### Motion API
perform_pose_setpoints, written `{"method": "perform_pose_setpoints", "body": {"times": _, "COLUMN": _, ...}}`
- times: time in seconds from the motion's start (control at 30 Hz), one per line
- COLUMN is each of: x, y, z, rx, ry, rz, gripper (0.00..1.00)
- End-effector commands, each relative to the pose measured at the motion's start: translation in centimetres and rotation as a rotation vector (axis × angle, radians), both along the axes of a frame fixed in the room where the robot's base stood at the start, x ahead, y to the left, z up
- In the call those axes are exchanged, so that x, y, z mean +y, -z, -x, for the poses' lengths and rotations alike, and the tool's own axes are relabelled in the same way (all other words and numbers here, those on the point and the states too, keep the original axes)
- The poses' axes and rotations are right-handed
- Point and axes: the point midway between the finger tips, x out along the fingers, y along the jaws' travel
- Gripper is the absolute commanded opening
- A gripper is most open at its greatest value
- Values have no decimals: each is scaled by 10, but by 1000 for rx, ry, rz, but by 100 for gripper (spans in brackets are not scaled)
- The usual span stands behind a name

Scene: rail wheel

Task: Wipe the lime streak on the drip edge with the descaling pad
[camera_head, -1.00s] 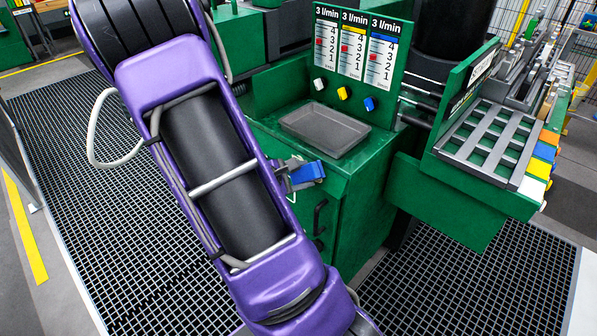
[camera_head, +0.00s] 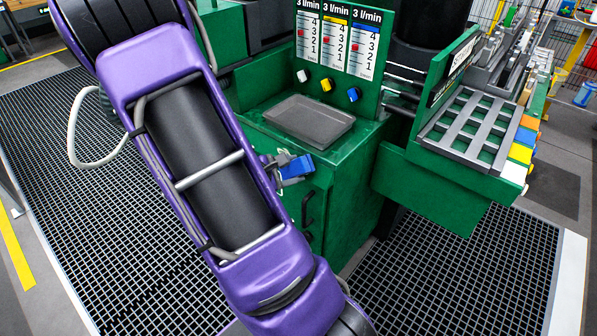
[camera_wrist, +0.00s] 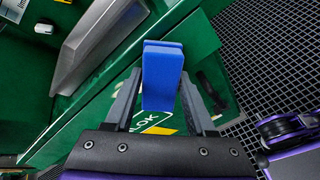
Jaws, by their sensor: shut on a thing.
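The descaling pad is a blue block (camera_wrist: 162,78) held upright between the fingers of my gripper (camera_wrist: 160,92) in the wrist view. In the head view the blue pad (camera_head: 297,167) shows just right of my arm, with my gripper (camera_head: 279,165) partly hidden behind the arm. The pad appears in front of the green cabinet, near its front top edge (camera_head: 340,158), below the grey tray. I cannot tell whether the pad touches it. I cannot make out a lime streak; the pad and fingers cover part of the cabinet front in the wrist view.
A grey tray (camera_head: 309,121) sits on the cabinet, before a flow-meter panel (camera_head: 338,50) with white, yellow and blue knobs. A black handle (camera_head: 307,209) sticks out of the cabinet front. Grating (camera_head: 450,275) covers the floor.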

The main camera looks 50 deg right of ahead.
Motion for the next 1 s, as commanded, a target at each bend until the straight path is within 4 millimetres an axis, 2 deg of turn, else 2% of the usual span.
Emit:
{"method": "perform_pose_setpoints", "body": {"times": 0.1, "x": -1, "y": -1, "z": -10, "rx": -2, "ry": -1, "rz": 3, "gripper": 11}}
{"method": "perform_pose_setpoints", "body": {"times": 0.37, "x": 0, "y": -1, "z": -20, "rx": -2, "ry": -1, "rz": 3, "gripper": 11}}
{"method": "perform_pose_setpoints", "body": {"times": 0.7, "x": 3, "y": -2, "z": -49, "rx": -2, "ry": -2, "rz": 4, "gripper": 11}}
{"method": "perform_pose_setpoints", "body": {"times": 1.0, "x": 5, "y": -1, "z": -60, "rx": -1, "ry": -2, "rz": 2, "gripper": 11}}
